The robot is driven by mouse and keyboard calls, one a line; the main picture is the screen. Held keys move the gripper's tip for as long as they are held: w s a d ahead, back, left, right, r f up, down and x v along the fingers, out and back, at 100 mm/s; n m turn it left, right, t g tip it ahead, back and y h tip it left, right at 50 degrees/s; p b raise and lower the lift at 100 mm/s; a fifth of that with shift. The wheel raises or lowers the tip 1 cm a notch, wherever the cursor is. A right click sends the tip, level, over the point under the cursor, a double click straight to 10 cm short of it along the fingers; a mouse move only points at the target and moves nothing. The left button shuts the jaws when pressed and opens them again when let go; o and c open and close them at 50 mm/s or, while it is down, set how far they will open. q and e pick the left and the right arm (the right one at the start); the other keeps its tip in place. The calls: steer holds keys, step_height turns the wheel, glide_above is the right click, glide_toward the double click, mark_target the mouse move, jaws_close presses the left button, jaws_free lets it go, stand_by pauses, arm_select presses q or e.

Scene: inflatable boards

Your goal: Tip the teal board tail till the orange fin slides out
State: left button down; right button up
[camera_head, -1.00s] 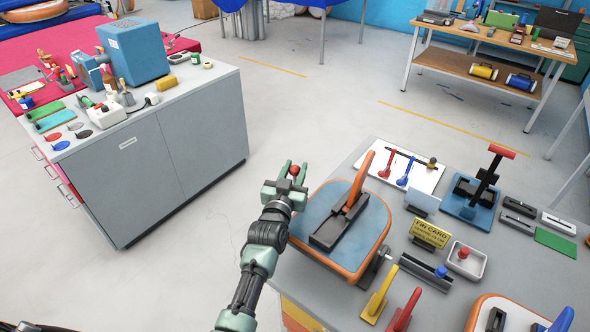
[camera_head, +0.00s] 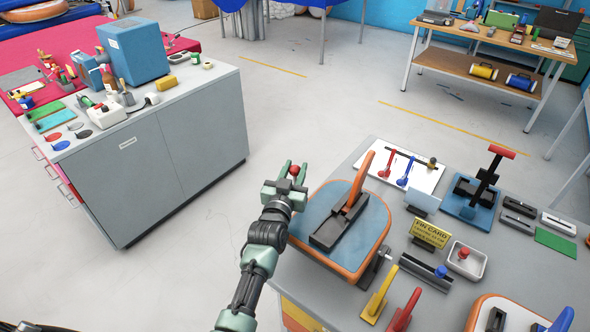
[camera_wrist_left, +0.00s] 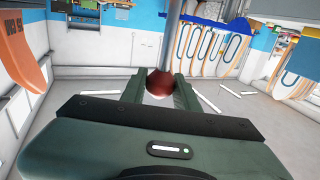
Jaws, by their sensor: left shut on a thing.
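The teal board tail (camera_head: 375,220) with its orange rim lies at the near left of the grey bench, beside my left gripper. The orange fin (camera_head: 357,182) stands tilted in a black fin box (camera_head: 331,232) on the tail. It also shows at the left edge of the left wrist view (camera_wrist_left: 22,50). My left gripper (camera_head: 294,172) is shut on a red ball knob (camera_wrist_left: 160,83) just left of the tail. A grey rod runs from the knob in the left wrist view. My right gripper is not in view.
The grey bench (camera_head: 395,258) also holds a yellow sign (camera_head: 430,233), a white tray (camera_head: 467,260), a blue clamp stand (camera_head: 470,205) and loose fins. A grey cabinet (camera_head: 165,155) stands at the left. Open floor lies between.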

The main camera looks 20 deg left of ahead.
arm_select(q)
steer(key=s+t+b, duration=0.1)
steer(key=b, duration=0.2)
steer(key=s+a+n+t+b, duration=0.1)
steer(key=s+b, duration=0.1)
steer(key=b, duration=0.1)
steer(key=s+f+n+t+b, duration=0.1)
steer(key=s+t+b, duration=0.1)
steer(key=b, duration=0.1)
steer(key=shift+a+f+y+b, duration=0.1)
steer(key=shift+a+y+b, duration=0.2)
steer(key=shift+a, duration=0.1)
steer(key=c, duration=1.1)
jaws_free()
steer(key=shift+s, duration=0.1)
steer(key=shift+s+a, duration=0.1)
